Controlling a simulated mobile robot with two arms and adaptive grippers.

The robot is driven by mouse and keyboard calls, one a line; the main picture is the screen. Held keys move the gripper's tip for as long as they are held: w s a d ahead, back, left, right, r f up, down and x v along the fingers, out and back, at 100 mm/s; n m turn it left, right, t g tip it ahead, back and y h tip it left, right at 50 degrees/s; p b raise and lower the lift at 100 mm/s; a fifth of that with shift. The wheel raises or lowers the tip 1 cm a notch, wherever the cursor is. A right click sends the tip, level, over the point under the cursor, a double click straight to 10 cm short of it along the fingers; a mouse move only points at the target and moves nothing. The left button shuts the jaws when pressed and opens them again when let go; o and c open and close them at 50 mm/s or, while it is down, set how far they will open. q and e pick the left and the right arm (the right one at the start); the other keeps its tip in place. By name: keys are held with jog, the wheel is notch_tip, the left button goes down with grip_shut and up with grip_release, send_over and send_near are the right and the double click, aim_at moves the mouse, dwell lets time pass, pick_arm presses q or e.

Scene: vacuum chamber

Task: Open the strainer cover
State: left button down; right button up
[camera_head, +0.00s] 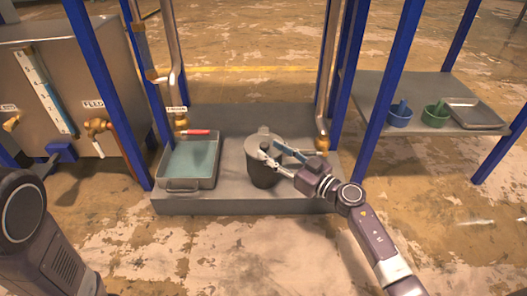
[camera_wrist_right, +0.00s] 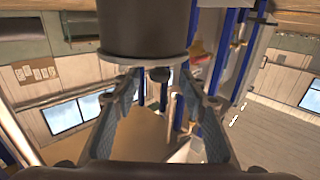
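The strainer (camera_head: 264,176) is a dark upright pot on the low grey platform, with a grey cover (camera_head: 263,135) on top. My right gripper (camera_head: 270,153) reaches in from the right at the strainer's upper front, by the cover. In the right wrist view the dark strainer body (camera_wrist_right: 145,28) fills the top. The two fingers (camera_wrist_right: 160,78) are spread, with a small dark knob between them and gaps on both sides. The fingers partly hide the cover's near edge in the head view. My left gripper is out of view; only part of my left arm shows at lower left.
Blue posts and pipes frame the platform (camera_head: 235,205). A side shelf at right holds a blue cup (camera_head: 399,118), a green cup (camera_head: 435,117) and a metal tray (camera_head: 478,117).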

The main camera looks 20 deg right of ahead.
aim_at(264, 145)
jog(key=shift+b+x, duration=0.7)
jog(key=shift+x, duration=1.2)
grip_shut()
